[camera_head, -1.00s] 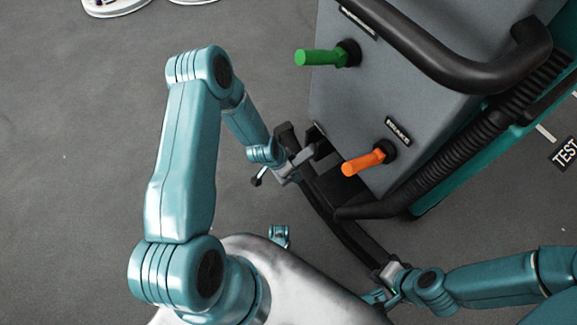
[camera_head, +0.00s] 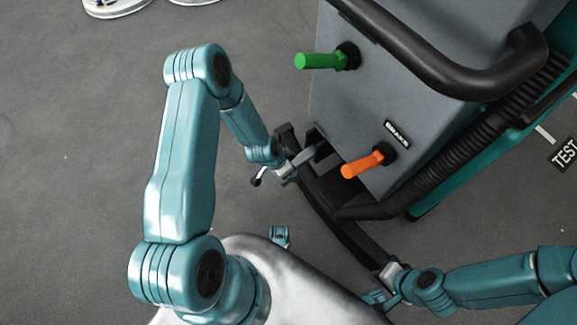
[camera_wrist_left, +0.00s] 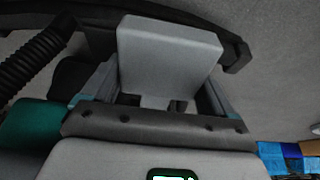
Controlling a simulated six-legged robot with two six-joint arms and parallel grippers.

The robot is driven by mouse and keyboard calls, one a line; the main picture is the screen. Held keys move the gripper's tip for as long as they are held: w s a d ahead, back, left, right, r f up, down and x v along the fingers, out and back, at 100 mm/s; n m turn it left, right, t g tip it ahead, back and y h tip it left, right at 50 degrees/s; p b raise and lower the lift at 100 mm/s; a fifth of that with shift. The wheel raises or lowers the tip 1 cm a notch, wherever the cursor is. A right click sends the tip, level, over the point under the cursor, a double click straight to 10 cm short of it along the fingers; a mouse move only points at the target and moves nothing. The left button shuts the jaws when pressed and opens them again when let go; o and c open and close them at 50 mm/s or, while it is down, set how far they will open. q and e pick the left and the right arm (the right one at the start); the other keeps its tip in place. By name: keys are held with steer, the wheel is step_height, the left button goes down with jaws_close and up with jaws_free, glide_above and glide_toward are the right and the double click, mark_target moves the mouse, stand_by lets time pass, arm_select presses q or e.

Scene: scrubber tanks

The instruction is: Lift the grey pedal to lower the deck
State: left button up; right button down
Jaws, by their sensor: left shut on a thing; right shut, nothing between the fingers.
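The grey pedal (camera_wrist_left: 168,52) is a flat, pale grey block in the left wrist view. It sits between the two fingers of my left gripper (camera_wrist_left: 160,100), which is shut on it. In the head view, the pedal (camera_head: 303,156) is a small grey piece at the machine's lower left, mostly hidden by the left gripper (camera_head: 292,166). My right gripper (camera_head: 383,284) is shut and empty, beside the lower end of the curved black bar. The deck cannot be made out clearly.
The grey machine housing (camera_head: 400,90) carries a green handle (camera_head: 320,61), an orange handle (camera_head: 362,164) and a thick black rail (camera_head: 440,68). A curved black bar (camera_head: 335,218) runs below it between my grippers. Open grey floor (camera_head: 70,190) lies left.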

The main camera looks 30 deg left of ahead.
arm_select(q)
steer(key=shift+w+r+p, duration=0.1)
steer(key=shift+r+p, duration=0.8)
steer(key=shift+r, duration=0.85)
steer(key=shift+w+d+r+p, duration=0.1)
steer(key=shift+w+r+p, duration=0.1)
steer(key=shift+r, duration=0.2)
steer(key=shift+w+r+p, duration=0.1)
steer(key=shift+r+p, duration=0.1)
steer(key=shift+r, duration=0.2)
steer(key=o, duration=1.3)
steer(key=shift+c, duration=0.2)
steer(key=p+v, duration=0.4)
steer(key=v, duration=1.2)
steer(key=shift+s+p, duration=0.25)
steer(key=shift+p, duration=0.15)
steer(key=shift+d+r, duration=0.1)
